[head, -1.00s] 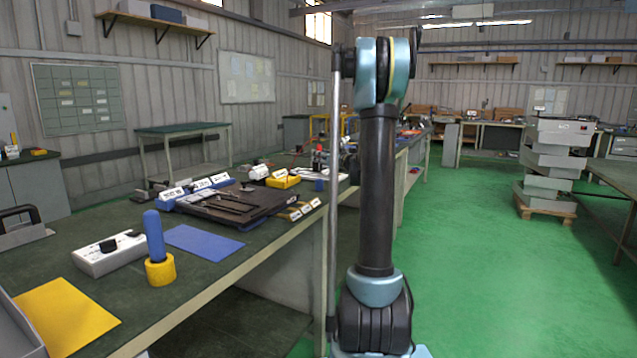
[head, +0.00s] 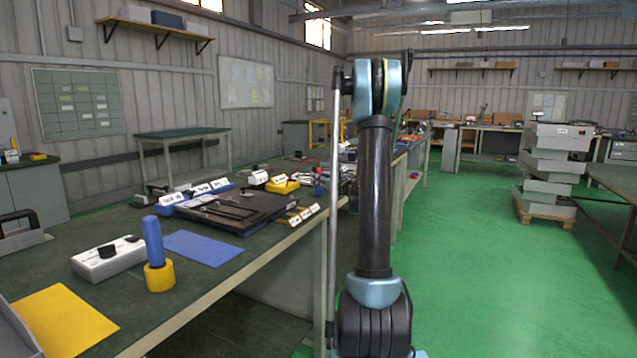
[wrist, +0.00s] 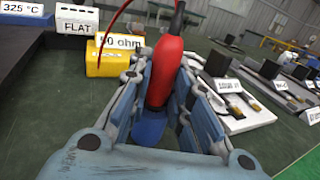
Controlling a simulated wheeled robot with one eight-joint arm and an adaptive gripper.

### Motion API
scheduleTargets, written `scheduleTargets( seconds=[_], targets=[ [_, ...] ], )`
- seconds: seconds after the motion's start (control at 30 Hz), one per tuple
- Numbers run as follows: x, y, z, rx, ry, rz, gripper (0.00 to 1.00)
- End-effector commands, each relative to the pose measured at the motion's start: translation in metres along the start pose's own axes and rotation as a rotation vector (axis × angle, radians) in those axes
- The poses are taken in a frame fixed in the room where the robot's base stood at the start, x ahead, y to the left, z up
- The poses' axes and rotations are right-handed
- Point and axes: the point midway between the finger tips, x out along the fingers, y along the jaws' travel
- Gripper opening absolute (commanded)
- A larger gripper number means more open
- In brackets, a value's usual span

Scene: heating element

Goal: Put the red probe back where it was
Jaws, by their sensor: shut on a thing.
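In the wrist view the red probe (wrist: 165,72), with a dark tip and a thin red cable, stands between the fingers of my gripper (wrist: 160,88). The gripper is shut on it. A blue piece (wrist: 149,127) shows at the probe's lower end; I cannot tell whether it belongs to the probe or is a separate thing behind it. A yellow block (wrist: 108,62) labelled as an ohm value stands beyond the left finger. In the head view my gripper and the probe cannot be made out behind my arm.
In the wrist view, a white block labelled FLAT (wrist: 76,18) is at upper left and a labelled tray (wrist: 232,104) at right.

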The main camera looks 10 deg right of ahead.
Motion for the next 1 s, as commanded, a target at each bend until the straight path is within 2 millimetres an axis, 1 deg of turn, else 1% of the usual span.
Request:
scheduleTargets(
  seconds=[0.07,0.1,0.13,0.17,0.57,0.67,0.77,1.0],
  targets=[
    [0.0,0.0,-0.002,0.0,0.0,0.0,0.0],
    [0.0,0.0,-0.001,0.0,0.0,0.0,0.28],
    [0.0,0.0,-0.001,0.0,0.0,0.0,0.34],
    [0.0,0.0,-0.001,0.0,0.0,0.0,0.39],
    [-0.002,-0.001,0.001,0.0,0.0,-0.001,0.39],
    [-0.012,-0.002,0.001,0.0,0.0,-0.003,0.39],
    [-0.028,-0.002,0.001,0.0,0.0,-0.004,0.39],
    [-0.076,-0.002,0.001,0.0,0.0,-0.004,0.39]
  ],
)
